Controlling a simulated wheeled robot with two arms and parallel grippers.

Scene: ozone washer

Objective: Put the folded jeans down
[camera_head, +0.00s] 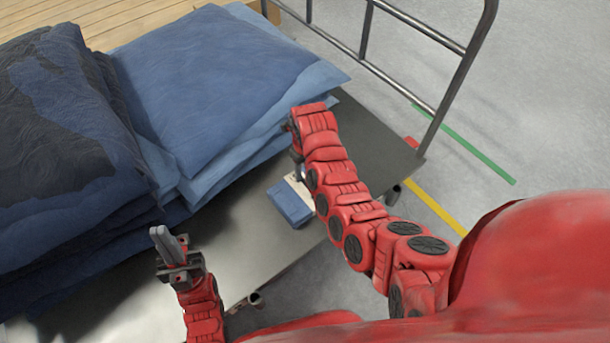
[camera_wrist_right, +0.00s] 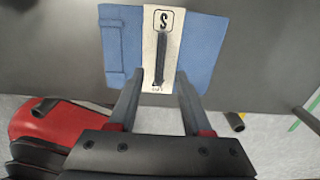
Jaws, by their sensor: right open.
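The folded jeans (camera_head: 291,204) are a small blue bundle with a white band, on the grey cart deck near its front edge. In the right wrist view the jeans (camera_wrist_right: 203,45) show a white band with an "S" and a dark strip. My right gripper (camera_wrist_right: 160,82) is open, its fingertips at the near edge of the jeans, on both sides of the band; contact is unclear. In the head view its fingers are mostly hidden behind my right arm. My left gripper (camera_head: 168,240) is away to the left, empty, fingers pointing up; its opening is unclear.
The cart deck (camera_head: 375,150) carries large stacks of blue (camera_head: 215,75) and dark blue (camera_head: 60,130) fabric at left and back. A metal rail (camera_head: 462,80) rises at the cart's right end. Bare deck lies around the jeans.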

